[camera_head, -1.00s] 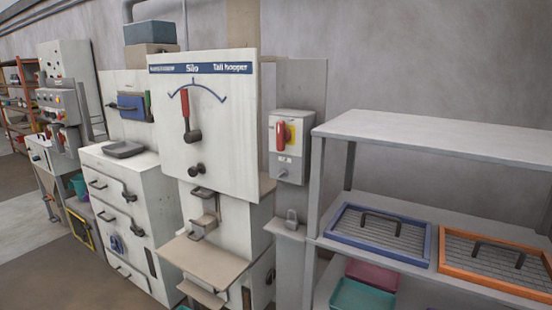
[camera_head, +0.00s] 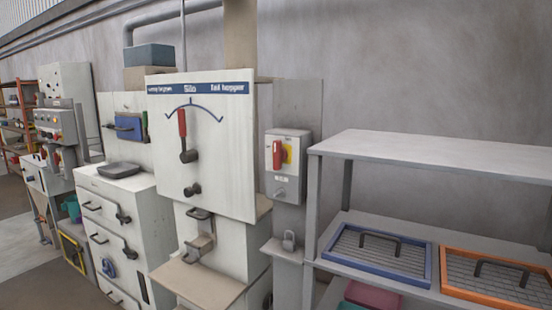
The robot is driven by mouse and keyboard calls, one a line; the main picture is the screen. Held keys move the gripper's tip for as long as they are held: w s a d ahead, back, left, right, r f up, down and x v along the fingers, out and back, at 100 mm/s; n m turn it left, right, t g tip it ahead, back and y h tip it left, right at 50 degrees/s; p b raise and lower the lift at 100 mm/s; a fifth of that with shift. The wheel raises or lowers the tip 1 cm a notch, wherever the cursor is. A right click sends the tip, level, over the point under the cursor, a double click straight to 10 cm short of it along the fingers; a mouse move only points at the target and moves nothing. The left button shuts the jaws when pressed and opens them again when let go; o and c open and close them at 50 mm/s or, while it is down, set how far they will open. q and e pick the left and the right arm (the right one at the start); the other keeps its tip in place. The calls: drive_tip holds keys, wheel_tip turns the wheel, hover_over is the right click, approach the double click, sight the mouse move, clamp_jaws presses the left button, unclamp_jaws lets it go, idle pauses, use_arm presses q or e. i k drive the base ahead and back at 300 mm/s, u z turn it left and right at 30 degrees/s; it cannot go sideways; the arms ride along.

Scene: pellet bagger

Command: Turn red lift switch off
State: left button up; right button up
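A red switch handle (camera_head: 278,154) stands upright on a yellow plate on the front of a grey switch box (camera_head: 285,190). The box is mounted on a grey post between the white silo panel and the shelf rack. A second red handle (camera_head: 183,124) points up on the silo panel, below a blue arc scale. Neither of my grippers shows in the head view.
The white silo panel (camera_head: 215,150) juts out left of the switch box. A grey shelf rack (camera_head: 430,150) stands to the right, holding a blue-framed screen (camera_head: 345,247) and an orange-framed screen (camera_head: 445,268). A padlock (camera_head: 289,240) sits on a small ledge below the box.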

sight(279, 154)
drive_tip(key=u, duration=2.05)
drive_tip(key=i, duration=2.1)
drive_tip(key=z, duration=3.1)
